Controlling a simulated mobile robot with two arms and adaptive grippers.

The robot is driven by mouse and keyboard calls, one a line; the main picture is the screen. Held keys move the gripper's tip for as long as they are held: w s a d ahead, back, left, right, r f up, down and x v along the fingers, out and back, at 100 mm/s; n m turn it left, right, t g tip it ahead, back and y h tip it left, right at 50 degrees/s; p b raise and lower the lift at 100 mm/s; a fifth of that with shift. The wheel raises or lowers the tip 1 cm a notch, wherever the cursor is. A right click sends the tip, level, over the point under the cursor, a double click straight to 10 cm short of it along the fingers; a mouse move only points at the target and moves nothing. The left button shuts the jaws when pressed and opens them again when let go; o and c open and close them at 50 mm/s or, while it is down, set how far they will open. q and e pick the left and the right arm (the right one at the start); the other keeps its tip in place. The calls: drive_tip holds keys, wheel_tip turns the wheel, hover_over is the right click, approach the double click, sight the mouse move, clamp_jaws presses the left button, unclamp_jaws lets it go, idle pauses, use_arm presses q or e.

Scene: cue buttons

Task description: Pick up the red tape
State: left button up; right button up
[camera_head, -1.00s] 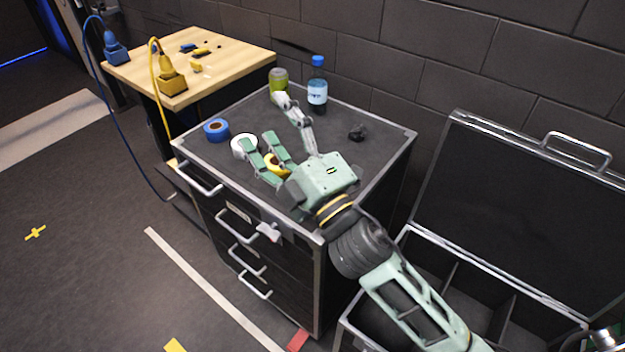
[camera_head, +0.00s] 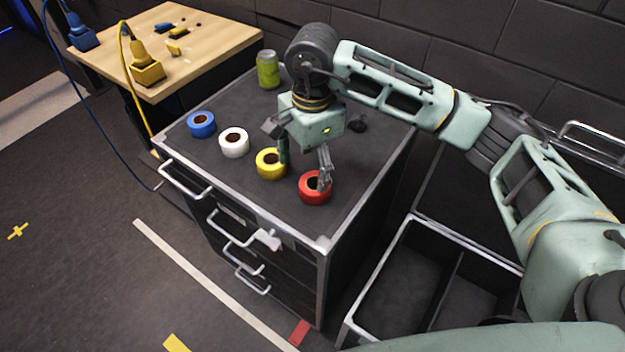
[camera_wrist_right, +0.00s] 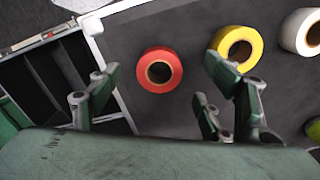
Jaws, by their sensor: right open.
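The red tape (camera_head: 314,189) lies flat on the dark cabinet top near its front right corner. In the right wrist view the red tape (camera_wrist_right: 160,69) shows ahead of the fingers, roughly midway between them. My right gripper (camera_head: 304,170) points down over the cabinet top, its fingers spread, one by the yellow tape and one in front of the red tape. In the right wrist view my right gripper (camera_wrist_right: 160,84) is open with nothing between its fingers. My left gripper is not in view.
The yellow tape (camera_head: 270,164), white tape (camera_head: 234,142) and blue tape (camera_head: 201,124) lie in a row left of the red tape. A green can (camera_head: 267,70) stands at the back. An open case (camera_head: 433,233) with compartments stands right of the cabinet (camera_head: 262,205).

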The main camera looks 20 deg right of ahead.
sight(316, 184)
drive_tip(key=f+p, duration=0.1)
drive_tip(key=f, duration=0.1)
drive_tip(key=d+f+p, duration=0.1)
drive_tip(key=f, duration=0.1)
drive_tip(key=f+p, duration=0.1)
drive_tip(key=f, duration=0.1)
drive_tip(key=shift+w+d+f, duration=0.1)
drive_tip(key=shift+d+f, duration=0.1)
drive_tip(key=shift+d, duration=0.15)
drive_tip(key=shift+f, duration=0.45)
drive_tip(key=c, duration=1.2)
